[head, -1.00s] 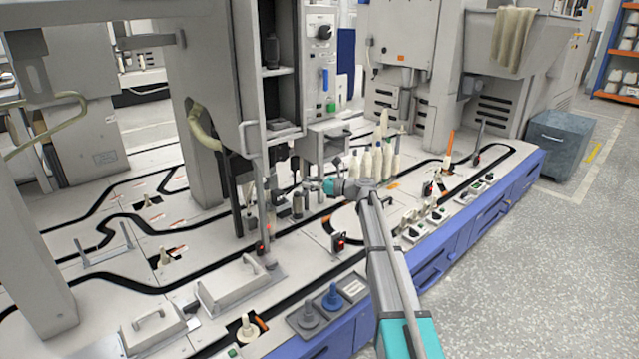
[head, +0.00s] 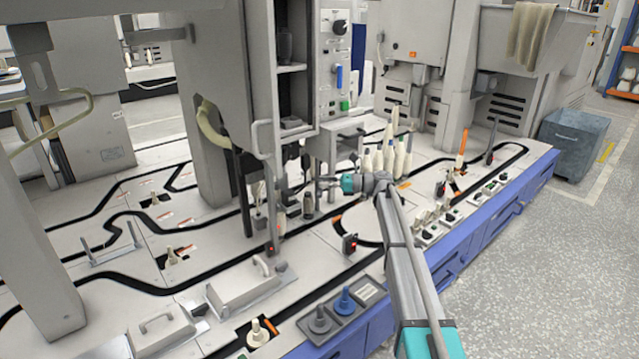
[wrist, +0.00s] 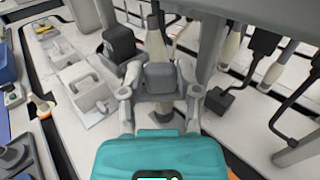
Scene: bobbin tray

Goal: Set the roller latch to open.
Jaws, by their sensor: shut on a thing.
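My gripper (head: 324,184) is in front of the grey machine column, just above the white deck. In the wrist view its two grey fingers (wrist: 160,88) are shut on either side of a dark grey block. I take this block to be the roller latch (wrist: 160,77), but the fingers and palm hide part of it. In the head view the latch is too small to make out at the fingertips. Whether it stands open or closed cannot be told.
A dark bobbin (head: 307,206) stands below my gripper, and several cream bobbins (head: 388,160) stand to its right. A tall grey lever (head: 268,190) rises on the left. A tray with a blue spool (head: 345,301) lies near the front edge.

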